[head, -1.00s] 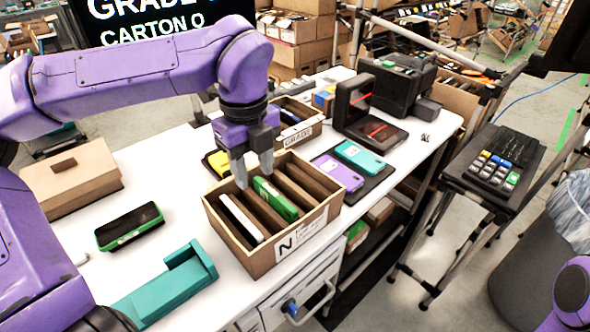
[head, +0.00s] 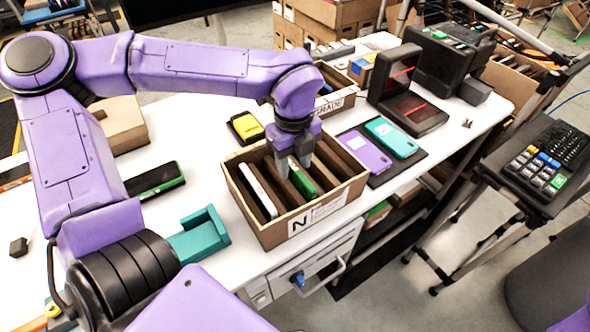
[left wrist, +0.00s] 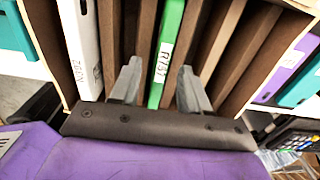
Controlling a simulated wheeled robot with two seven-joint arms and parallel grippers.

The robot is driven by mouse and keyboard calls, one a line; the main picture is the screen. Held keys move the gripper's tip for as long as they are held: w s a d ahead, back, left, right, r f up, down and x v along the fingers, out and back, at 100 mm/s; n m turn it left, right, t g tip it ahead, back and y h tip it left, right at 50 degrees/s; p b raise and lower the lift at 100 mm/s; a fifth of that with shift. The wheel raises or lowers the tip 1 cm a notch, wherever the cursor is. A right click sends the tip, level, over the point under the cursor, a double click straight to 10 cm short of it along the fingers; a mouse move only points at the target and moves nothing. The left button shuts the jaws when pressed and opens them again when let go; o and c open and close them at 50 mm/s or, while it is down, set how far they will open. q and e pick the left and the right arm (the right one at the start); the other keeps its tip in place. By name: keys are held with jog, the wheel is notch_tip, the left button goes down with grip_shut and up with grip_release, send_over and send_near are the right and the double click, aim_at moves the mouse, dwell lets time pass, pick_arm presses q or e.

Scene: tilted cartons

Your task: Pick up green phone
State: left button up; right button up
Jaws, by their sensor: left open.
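The green phone (head: 301,184) stands on edge in a slot of the cardboard carton (head: 330,212) marked N, between brown dividers. In the left wrist view the green phone (left wrist: 167,50) has a white label and runs between the two fingers of my left gripper (left wrist: 158,88). That gripper is open, with one grey finger on each side of the phone and gaps showing. In the head view my left gripper (head: 295,162) points down into the carton and partly hides the phone. A white phone (head: 258,190) stands in a slot to the left. My right gripper is not in view.
A purple phone (head: 364,153) and a teal phone (head: 391,137) lie on a dark mat to the right. A teal holder (head: 199,236) and a green-edged phone (head: 154,181) are on the white table left of the carton. Another carton (head: 338,98) stands behind.

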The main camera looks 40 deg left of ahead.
pick_arm(q)
grip_shut()
